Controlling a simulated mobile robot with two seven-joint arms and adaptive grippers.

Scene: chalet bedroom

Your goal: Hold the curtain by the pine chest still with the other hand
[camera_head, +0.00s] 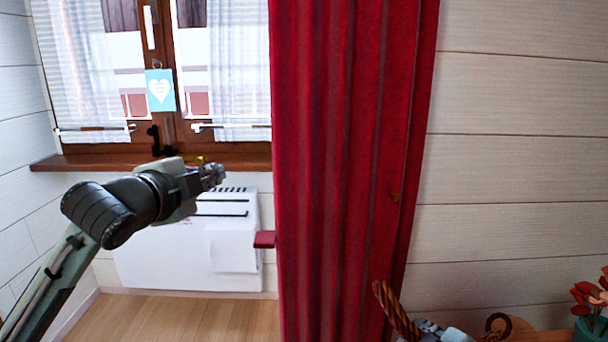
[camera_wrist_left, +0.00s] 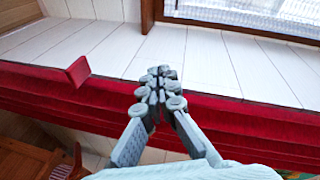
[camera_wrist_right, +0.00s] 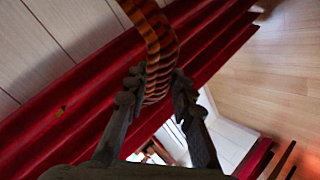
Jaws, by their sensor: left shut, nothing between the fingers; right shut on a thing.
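The red curtain (camera_head: 340,150) hangs in folds from the top edge of the head view, right of the window. A small red tab (camera_head: 265,239) sticks out from its left edge; it also shows in the left wrist view (camera_wrist_left: 78,72). My left gripper (camera_head: 218,174) is shut and empty, left of the curtain and apart from it in the head view. My right gripper (camera_wrist_right: 155,88) is shut on a brown-and-orange striped rope-like piece (camera_wrist_right: 158,45), in front of the curtain; the piece also shows in the head view (camera_head: 397,310). Whether it touches the curtain is unclear.
A brown wooden surface (camera_head: 525,334), perhaps the pine chest, shows at the lower right with a potted red plant (camera_head: 590,305). A white heater (camera_head: 235,245) stands below the window sill (camera_head: 90,162). The floor (camera_head: 190,318) left of the curtain is clear.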

